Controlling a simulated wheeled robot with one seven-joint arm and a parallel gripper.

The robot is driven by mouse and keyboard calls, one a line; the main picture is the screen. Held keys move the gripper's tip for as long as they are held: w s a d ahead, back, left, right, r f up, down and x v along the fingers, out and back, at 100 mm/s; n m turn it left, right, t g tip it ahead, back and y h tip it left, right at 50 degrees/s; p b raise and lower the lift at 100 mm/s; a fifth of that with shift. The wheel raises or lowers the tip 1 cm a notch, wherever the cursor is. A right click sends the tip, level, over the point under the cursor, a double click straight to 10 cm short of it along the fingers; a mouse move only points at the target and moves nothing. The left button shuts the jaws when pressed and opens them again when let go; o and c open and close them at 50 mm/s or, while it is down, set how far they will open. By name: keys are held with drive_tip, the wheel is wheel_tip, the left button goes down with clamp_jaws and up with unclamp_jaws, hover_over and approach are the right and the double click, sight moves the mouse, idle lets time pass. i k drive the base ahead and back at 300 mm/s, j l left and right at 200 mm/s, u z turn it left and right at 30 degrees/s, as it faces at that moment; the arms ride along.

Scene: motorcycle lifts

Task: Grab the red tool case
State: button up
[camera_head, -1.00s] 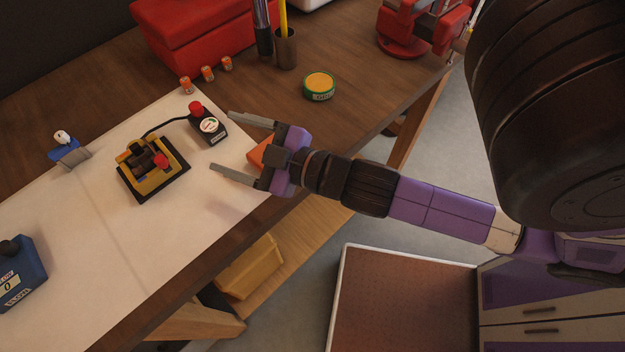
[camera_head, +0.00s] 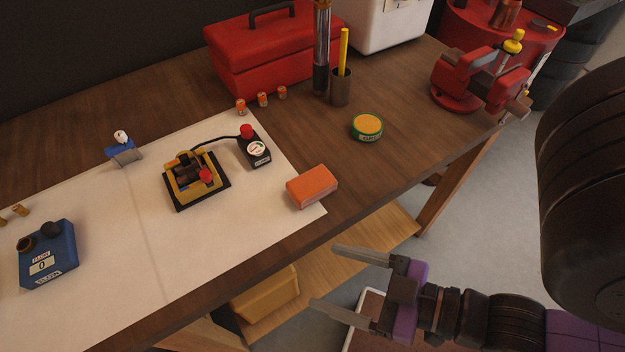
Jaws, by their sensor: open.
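The red tool case (camera_head: 275,60) stands at the back of the wooden workbench, against the dark wall. It is a red box with a lid and a dark handle (camera_head: 271,13) on top. A metal cylinder stands in front of its right end and hides a little of it. My gripper (camera_head: 325,277) is at the lower right of the view, off the bench's front edge and well apart from the case. Its two grey fingers are spread, pointing left, with nothing between them.
Near the case stand small orange cans (camera_head: 262,100), a dark cup (camera_head: 341,88) with a yellow stick and a green-yellow tin (camera_head: 367,127). An orange block (camera_head: 312,186) lies on the white sheet (camera_head: 110,240). A red vise (camera_head: 460,85) sits at the bench's right end.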

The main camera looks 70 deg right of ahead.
sight(264, 49)
drive_tip(key=k+l+z, duration=0.1)
drive_tip(key=z, duration=0.75)
drive_tip(key=k, duration=0.05)
